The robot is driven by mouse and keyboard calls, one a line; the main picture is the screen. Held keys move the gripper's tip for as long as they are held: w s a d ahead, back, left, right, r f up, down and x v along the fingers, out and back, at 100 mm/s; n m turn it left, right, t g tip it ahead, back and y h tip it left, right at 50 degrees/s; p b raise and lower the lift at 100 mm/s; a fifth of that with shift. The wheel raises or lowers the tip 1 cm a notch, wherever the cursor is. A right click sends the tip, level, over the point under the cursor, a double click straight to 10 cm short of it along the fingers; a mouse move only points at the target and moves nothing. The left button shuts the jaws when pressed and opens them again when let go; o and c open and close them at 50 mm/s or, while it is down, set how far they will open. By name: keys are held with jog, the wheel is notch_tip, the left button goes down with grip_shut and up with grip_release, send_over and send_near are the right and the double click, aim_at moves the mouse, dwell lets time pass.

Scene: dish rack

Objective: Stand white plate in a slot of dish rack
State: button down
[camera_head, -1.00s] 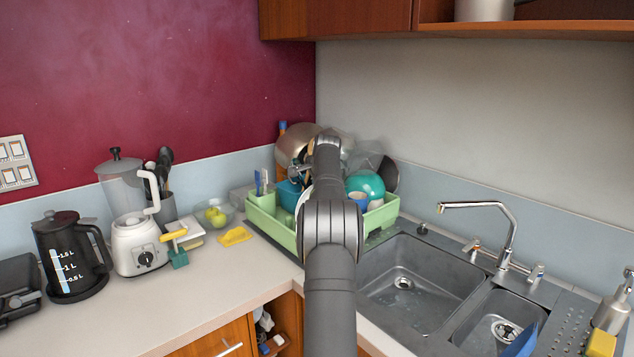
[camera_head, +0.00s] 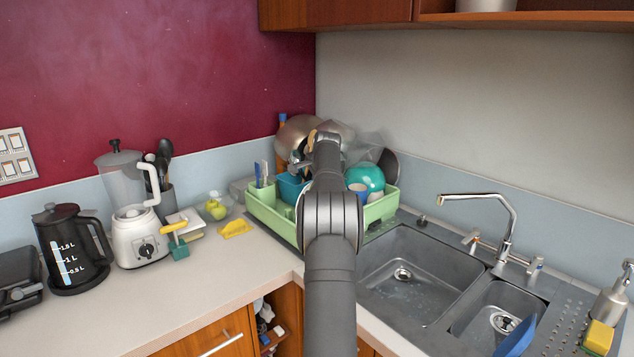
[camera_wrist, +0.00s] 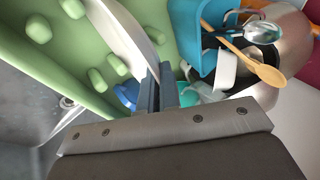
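The white plate (camera_wrist: 122,36) shows nearly edge-on in the wrist view, as a curved white strip running from the top left down to my fingertips. My gripper (camera_wrist: 160,88) is shut on its rim. The green dish rack (camera_wrist: 50,75) lies beyond the plate, with rounded pegs on both sides of it. I cannot tell whether the plate's far edge is down between pegs or above them. In the head view the rack (camera_head: 262,212) stands in the corner beside the sink. My arm hides the plate and most of the gripper there.
A teal utensil holder (camera_wrist: 190,38) with a wooden spoon (camera_wrist: 252,62) and a metal spoon is close to my fingers. A teal bowl (camera_head: 366,178) and several pans crowd the rack's back. The sink (camera_head: 405,275) is to the right; a blender (camera_head: 138,235) stands left.

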jog(key=shift+f, duration=0.3)
jog(key=c, duration=1.6)
grip_release()
jog(key=v, duration=1.7)
jog(key=shift+s+r, duration=0.1)
jog(key=shift+s, duration=0.15)
jog(key=x, duration=1.7)
jog(key=shift+w, duration=0.25)
